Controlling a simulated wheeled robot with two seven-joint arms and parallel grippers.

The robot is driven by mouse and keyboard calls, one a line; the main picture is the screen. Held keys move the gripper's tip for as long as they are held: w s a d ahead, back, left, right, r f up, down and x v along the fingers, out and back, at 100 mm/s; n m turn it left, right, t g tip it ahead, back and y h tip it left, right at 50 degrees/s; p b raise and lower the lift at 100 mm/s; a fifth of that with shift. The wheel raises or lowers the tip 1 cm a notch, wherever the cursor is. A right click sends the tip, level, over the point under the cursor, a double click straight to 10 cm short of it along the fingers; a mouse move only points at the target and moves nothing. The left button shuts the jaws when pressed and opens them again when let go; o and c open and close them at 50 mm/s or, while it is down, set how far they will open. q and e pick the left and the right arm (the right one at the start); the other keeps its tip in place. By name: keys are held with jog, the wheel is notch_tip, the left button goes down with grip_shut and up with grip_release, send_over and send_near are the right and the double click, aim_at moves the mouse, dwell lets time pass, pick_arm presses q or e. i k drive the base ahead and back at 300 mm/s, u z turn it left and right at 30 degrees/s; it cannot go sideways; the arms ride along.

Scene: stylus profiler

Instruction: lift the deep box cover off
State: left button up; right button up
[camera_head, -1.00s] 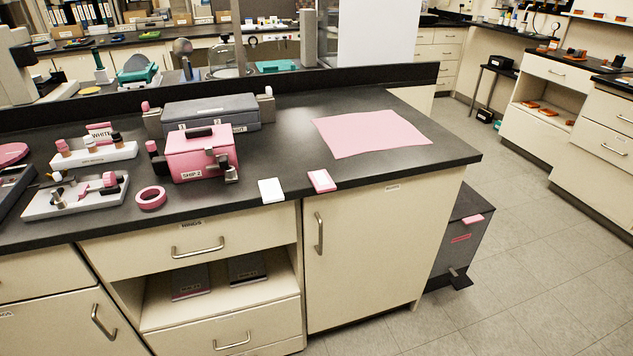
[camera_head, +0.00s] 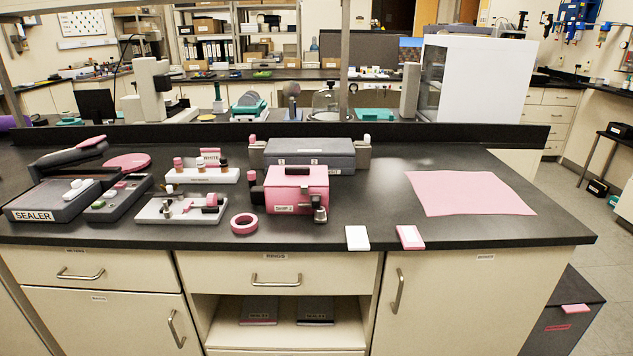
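A pink box (camera_head: 311,198) labelled "SHIP 2" stands upright on the black bench near the middle, with a dark handle (camera_head: 298,171) on its flat closed top and a metal latch (camera_head: 319,210) at its front right. Right behind it is a wider grey-blue box (camera_head: 335,150) with a closed top and number marks; its front is partly hidden by the pink box. I cannot tell from the labels which of the two is the deep box. Neither of my grippers is in view.
A pink mat (camera_head: 470,193) lies bare on the bench's right. A white pad (camera_head: 357,238) and a pink-white pad (camera_head: 410,237) lie at the front edge. A pink tape ring (camera_head: 244,223), a grey fixture (camera_head: 182,208) and a sealer (camera_head: 48,201) stand left. A grey bin (camera_head: 568,312) is at lower right.

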aim_at(303, 177)
jog(key=z, duration=0.45)
jog(key=i, duration=0.45)
jog(key=z, duration=0.4)
